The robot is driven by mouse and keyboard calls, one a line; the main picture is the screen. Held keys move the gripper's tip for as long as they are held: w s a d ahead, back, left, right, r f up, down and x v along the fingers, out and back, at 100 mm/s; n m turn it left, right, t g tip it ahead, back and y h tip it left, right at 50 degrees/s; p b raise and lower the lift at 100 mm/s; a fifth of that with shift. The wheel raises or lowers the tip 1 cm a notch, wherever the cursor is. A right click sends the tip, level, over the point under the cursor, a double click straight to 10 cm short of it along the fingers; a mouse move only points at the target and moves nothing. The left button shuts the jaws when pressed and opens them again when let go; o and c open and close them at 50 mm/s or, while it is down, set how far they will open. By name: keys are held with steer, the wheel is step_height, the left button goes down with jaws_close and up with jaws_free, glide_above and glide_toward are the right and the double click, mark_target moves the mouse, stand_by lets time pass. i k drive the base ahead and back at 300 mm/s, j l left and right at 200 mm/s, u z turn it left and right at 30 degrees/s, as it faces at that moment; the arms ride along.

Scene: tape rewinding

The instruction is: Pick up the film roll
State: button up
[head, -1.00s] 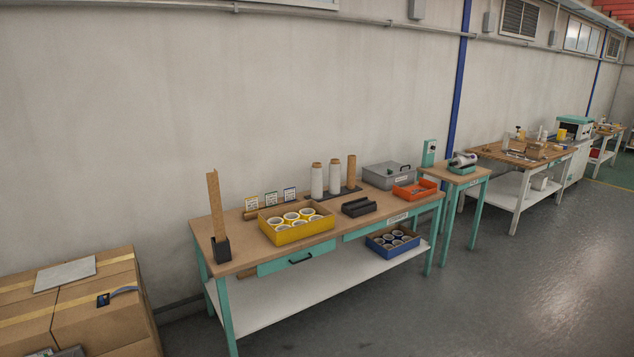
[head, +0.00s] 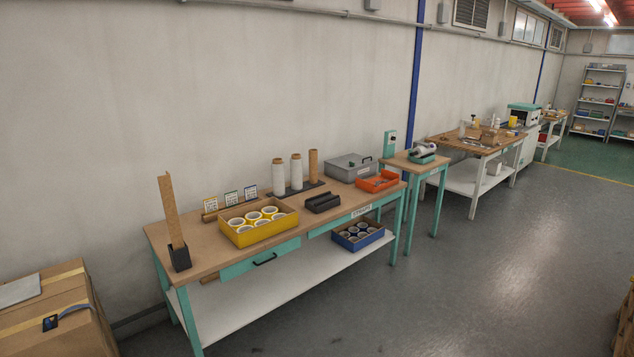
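Two upright white rolls (head: 296,172) (head: 278,177) with brown ends stand on a dark base (head: 306,188) at the back of the near workbench (head: 200,222). They look like film rolls. A bare brown tube (head: 313,163) stands to their right on the same base. A dark cradle-like block (head: 323,203) sits in front of them. My gripper is not in view.
A yellow bin of tape rolls (head: 240,239), an orange tray (head: 378,182) and a grey case (head: 348,169) share the bench. A blue bin (head: 352,240) sits on the lower shelf. Cartons (head: 60,310) stand at left. The floor (head: 450,280) at right is clear.

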mark_target(277, 164)
steer(key=i+l, duration=0.1)
steer(key=i, duration=4.65)
steer(key=j+u, duration=0.05)
steer(key=j, duration=0.1)
